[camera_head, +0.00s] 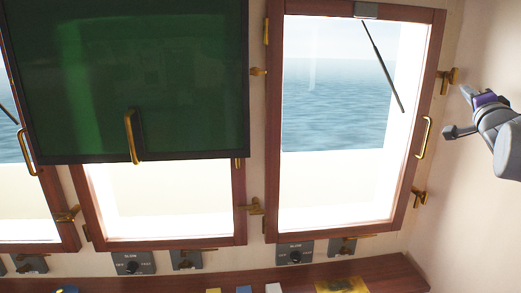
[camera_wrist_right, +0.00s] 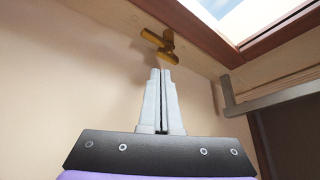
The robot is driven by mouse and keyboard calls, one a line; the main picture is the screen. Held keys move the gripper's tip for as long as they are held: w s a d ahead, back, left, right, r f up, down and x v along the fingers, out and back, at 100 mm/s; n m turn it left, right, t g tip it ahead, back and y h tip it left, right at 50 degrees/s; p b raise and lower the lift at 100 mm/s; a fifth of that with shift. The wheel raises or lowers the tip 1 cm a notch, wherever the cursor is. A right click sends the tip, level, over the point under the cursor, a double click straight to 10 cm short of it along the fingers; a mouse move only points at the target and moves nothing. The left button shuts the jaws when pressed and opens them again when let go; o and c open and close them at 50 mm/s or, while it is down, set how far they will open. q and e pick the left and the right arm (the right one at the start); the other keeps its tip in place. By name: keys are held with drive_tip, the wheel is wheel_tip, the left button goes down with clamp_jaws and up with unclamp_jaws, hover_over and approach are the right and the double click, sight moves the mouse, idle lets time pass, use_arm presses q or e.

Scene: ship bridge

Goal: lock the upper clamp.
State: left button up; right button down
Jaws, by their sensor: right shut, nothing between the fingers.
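The upper clamp (camera_head: 449,78) is a small brass fitting on the wall at the upper right side of the right window's wooden frame (camera_head: 427,90). In the right wrist view the clamp (camera_wrist_right: 160,44) shows as a brass cross-shaped piece just beyond my fingertips. My right gripper (camera_head: 466,90) comes in from the right in the head view, close to the clamp's right side. Its two grey fingers (camera_wrist_right: 161,74) are shut together and empty, pointing at the clamp. A small gap seems to lie between the tips and the clamp. My left gripper is out of view.
A lower brass clamp (camera_head: 420,198) sits further down the same side. A curved brass handle (camera_head: 423,138) stands out from the window frame between them. A green screen (camera_head: 140,70) hangs over the middle window. Control panels (camera_head: 294,254) line the wall below the windows.

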sight(445, 82)
drive_tip(key=shift+w, duration=0.1)
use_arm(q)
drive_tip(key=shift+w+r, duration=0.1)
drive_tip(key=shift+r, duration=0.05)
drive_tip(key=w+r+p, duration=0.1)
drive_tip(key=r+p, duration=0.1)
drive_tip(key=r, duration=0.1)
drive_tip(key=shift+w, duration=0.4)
use_arm(e)
drive_tip(key=w, duration=0.6)
drive_tip(key=shift+a+f, duration=0.15)
drive_tip(key=shift+a, duration=0.15)
drive_tip(key=shift+d+r, duration=0.35)
drive_tip(key=shift+r, duration=0.1)
drive_tip(key=shift+f, duration=0.1)
idle(0.7)
